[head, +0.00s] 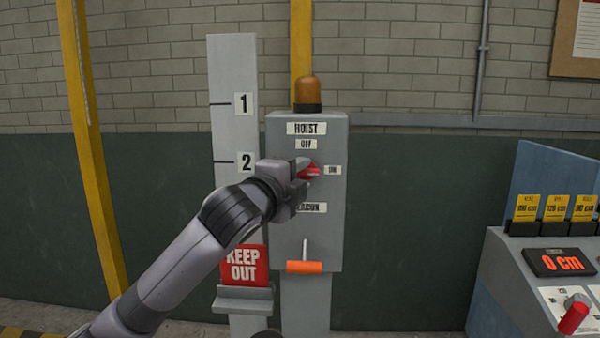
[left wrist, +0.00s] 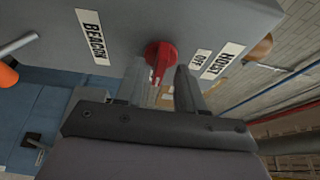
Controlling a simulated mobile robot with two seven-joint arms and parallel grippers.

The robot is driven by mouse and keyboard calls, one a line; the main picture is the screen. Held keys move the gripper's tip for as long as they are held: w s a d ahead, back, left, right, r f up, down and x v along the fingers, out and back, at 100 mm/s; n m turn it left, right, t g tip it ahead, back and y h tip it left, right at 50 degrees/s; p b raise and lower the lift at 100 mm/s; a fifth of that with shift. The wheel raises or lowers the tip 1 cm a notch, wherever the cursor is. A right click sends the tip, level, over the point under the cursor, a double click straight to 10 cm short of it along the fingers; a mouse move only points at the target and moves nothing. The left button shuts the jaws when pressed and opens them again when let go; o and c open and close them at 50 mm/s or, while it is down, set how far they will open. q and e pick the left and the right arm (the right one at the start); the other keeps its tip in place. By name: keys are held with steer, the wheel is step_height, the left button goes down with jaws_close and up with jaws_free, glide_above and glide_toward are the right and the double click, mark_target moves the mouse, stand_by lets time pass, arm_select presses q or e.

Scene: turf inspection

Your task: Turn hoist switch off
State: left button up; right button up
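The grey hoist box (head: 279,235) carries HOIST, OFF and ON labels and a red switch (head: 314,171). The switch handle points right, toward the ON label (head: 332,170). My left gripper (head: 302,170) is at the switch and hides part of it. In the left wrist view, the red switch (left wrist: 157,53) shows its handle between the two open fingertips of the left gripper (left wrist: 160,72). A gap shows between the handle and the right finger; contact with the left finger is unclear. The OFF label (left wrist: 202,61) is beside the right finger. My right gripper is not in view.
An amber lamp (head: 307,91) tops the box. An orange-gripped lever (head: 304,267) is below, and a KEEP OUT sign (head: 246,266) is left of it. A console with a 0 cm display (head: 560,262) stands right. A yellow post (head: 88,150) stands left.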

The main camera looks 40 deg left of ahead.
arm_select(q)
steer(key=shift+w, duration=0.3)
jaws_close()
